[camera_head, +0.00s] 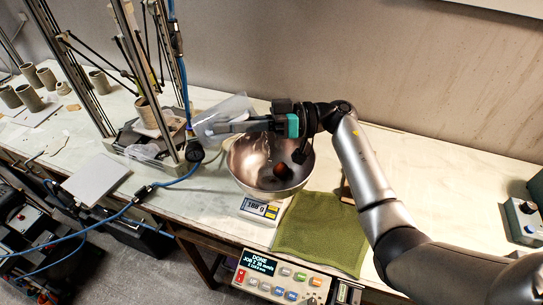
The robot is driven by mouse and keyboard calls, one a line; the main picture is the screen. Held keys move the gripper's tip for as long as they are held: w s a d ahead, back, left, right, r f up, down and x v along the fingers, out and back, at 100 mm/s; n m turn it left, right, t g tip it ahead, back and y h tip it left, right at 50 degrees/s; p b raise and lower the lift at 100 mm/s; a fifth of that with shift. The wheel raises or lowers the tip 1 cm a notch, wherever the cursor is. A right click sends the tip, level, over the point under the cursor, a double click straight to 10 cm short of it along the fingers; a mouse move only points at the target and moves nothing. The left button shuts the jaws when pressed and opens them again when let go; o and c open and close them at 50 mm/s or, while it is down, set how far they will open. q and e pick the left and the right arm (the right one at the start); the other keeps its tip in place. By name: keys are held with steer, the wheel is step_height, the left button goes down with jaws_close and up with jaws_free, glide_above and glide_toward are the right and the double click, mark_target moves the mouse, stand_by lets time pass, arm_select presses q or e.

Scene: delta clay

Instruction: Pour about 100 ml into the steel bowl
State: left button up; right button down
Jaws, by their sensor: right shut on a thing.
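The steel bowl (249,179) stands on a scale (261,208) whose display appears to read 188 g. My right gripper (218,127) reaches in from the right above the bowl's far left rim. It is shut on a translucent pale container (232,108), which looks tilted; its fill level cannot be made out. No stream of liquid can be seen. The dark and orange patches inside the bowl look like reflections, and its contents are unclear. My left gripper is not in view.
A metal-framed clay printer (128,75) stands left of the bowl, with a blue hose near it. A green towel (322,232) lies right of the scale. A control panel (278,279) is at the front edge. Clay cups (29,97) stand far left.

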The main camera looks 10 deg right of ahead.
steer(key=shift+a+r+h+p, duration=0.35)
steer(key=shift+r+h+p, duration=0.55)
steer(key=shift+p, duration=2.95)
steer(key=shift+w+f+h, duration=0.1)
steer(key=shift+f+h, duration=0.35)
steer(key=shift+h, duration=0.15)
steer(key=shift+a+f+h, duration=0.15)
steer(key=shift+f+h, duration=0.2)
steer(key=shift+h, duration=0.75)
steer(key=shift+a+f+h, duration=0.2)
steer(key=shift+f+h, duration=0.15)
steer(key=shift+h, duration=0.25)
steer(key=shift+f, duration=0.1)
steer(key=shift+a+f+h, duration=0.2)
steer(key=shift+a+h, duration=0.05)
steer(key=shift+h, duration=0.35)
steer(key=shift+s+a+r+m+t+h+p, duration=0.15)
steer(key=shift+a+m+h, duration=0.1)
steer(key=shift+a+h, duration=0.75)
steer(key=shift+s+a+r+m+t+h+p, duration=0.15)
steer(key=shift+a+m+h, duration=0.15)
steer(key=shift+a+h, duration=0.75)
steer(key=shift+s+a+r+m+t+h+p, duration=0.2)
steer(key=shift+a+h, duration=0.35)
steer(key=shift+h, duration=0.9)
